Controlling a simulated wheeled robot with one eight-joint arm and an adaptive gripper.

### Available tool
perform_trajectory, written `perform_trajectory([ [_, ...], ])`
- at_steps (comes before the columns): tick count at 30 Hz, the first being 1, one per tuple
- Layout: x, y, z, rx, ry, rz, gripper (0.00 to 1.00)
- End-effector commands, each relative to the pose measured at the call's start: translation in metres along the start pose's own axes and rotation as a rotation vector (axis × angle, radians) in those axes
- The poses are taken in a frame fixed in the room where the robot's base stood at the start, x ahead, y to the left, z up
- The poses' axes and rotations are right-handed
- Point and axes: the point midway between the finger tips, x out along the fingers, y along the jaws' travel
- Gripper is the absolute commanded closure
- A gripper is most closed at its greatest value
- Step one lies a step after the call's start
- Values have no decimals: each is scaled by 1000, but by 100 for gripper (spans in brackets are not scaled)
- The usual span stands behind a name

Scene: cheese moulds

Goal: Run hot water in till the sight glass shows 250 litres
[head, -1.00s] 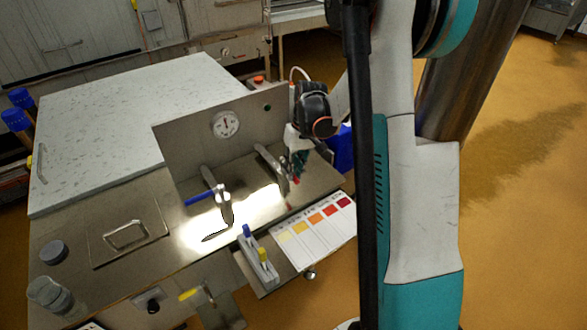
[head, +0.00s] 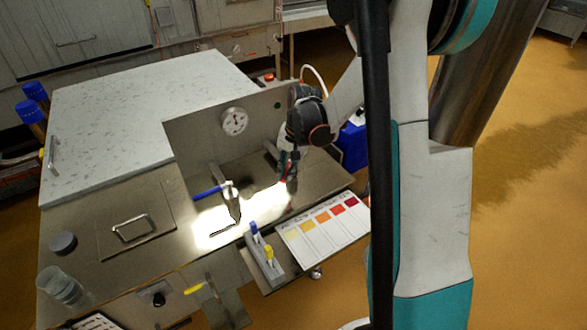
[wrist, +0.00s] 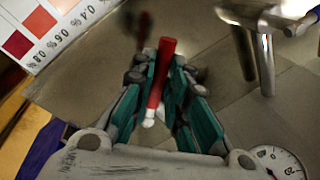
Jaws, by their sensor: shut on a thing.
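My gripper (head: 286,172) is over the right part of the steel worktop, in front of the upright panel (head: 195,140). In the wrist view my gripper (wrist: 160,95) has its green fingers closed around a red lever handle (wrist: 164,60) with a pale lower end. A blue-handled valve (head: 208,191) with a curved spout stands left of my gripper. A metal spout (wrist: 262,60) also shows in the wrist view. A round dial (head: 235,121) is on the panel. I cannot make out a sight glass with a litre scale, nor any running water.
A colour card (head: 322,230) lies at the worktop's front right edge, beside a small block with blue and yellow pegs (head: 264,262). A handled lid (head: 130,228), a dark puck (head: 63,243) and a clear beaker (head: 62,287) are at the left. A large pale lid (head: 130,120) stretches behind.

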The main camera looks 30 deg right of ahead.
Motion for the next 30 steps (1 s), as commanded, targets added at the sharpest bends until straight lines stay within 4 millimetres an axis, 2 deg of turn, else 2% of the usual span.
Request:
perform_trajectory([
  [18, 8, -40, -8, 542, 109, 0, 100],
  [30, 10, -51, -16, 738, 147, -1, 100],
])
